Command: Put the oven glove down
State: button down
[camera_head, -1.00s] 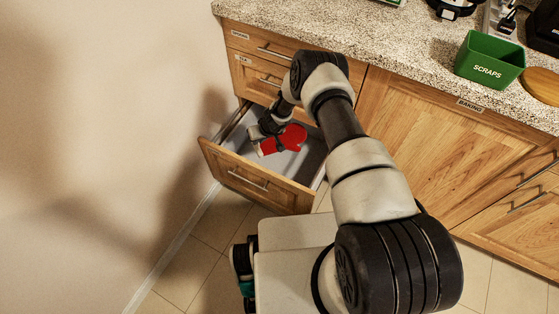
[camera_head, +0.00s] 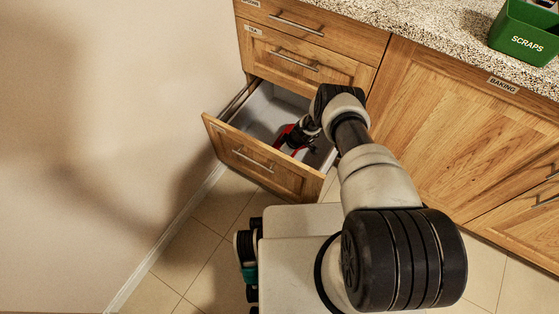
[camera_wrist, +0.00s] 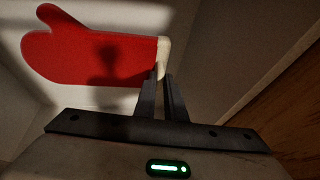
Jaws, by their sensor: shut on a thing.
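The red oven glove (camera_wrist: 95,50) has a pale cuff and shows large in the wrist view. My gripper (camera_wrist: 160,80) is shut on the cuff end of the glove. In the head view the glove (camera_head: 287,134) is a small red patch inside the open bottom drawer (camera_head: 258,168), mostly hidden behind my gripper (camera_head: 300,140) and wrist. The drawer is pulled out and its pale interior looks otherwise empty where visible. I cannot tell whether the glove touches the drawer floor.
Closed drawers (camera_head: 300,58) are above the open one. A speckled countertop (camera_head: 430,30) holds a green scraps bin (camera_head: 525,32). A cupboard door labelled baking (camera_head: 450,120) is shut on the right. A bare wall (camera_head: 90,120) stands close on the left.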

notch_tip(320, 180, down, 4)
jog(key=shift+r+b, duration=0.1)
jog(key=shift+b, duration=0.9)
jog(key=shift+r, duration=0.1)
jog(key=c, duration=1.8)
grip_release()
jog(key=p+v, duration=0.6)
jog(key=v, duration=0.6)
jog(key=shift+a, duration=0.1)
